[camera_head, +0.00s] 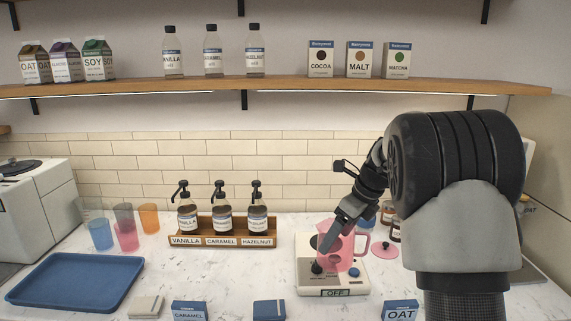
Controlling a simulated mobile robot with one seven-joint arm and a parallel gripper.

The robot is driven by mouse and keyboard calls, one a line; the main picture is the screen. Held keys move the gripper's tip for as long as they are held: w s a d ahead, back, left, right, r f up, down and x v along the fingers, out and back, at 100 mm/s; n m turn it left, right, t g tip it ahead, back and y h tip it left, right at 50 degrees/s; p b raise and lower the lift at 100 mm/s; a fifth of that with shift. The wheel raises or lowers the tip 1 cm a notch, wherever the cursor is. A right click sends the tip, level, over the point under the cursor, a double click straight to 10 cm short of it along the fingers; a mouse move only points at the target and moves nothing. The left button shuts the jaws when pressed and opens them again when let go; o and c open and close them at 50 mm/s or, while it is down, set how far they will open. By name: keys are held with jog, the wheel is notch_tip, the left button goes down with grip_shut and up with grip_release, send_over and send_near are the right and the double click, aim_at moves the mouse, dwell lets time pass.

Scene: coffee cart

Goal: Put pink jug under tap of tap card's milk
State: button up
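The pink jug (347,258) stands upright on or just above a white appliance (308,278) with an "OFF" label, right of the middle in the head view. Its handle points right. My gripper (327,243) reaches down from the upper right, its grey fingers crossing the jug's left side and rim. I cannot tell whether the fingers are open or shut, or whether they hold the jug. A card reading "OAT" (400,311) is at the front edge on the right, and one reading "CARAMEL" (189,311) is further left. No milk tap is clearly visible.
A wooden rack (222,241) holds vanilla, caramel and hazelnut pump bottles. A blue tray (75,282) lies at left, with coloured cups (126,228) behind it. A pink disc (384,251) and small jars lie right of the appliance. My arm blocks the right side.

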jog(key=s+f+n+g+h+p, duration=0.2)
jog(key=s+n, duration=0.6)
jog(key=n, duration=0.5)
jog(key=s+f+n+g+h+p, duration=0.2)
jog(key=s+f+n+g+p, duration=0.2)
jog(key=s+n, duration=0.5)
jog(key=shift+s+d+f+n+g, duration=0.2)
jog(key=shift+f+n+g, duration=0.35)
jog(key=shift+n, duration=1.65)
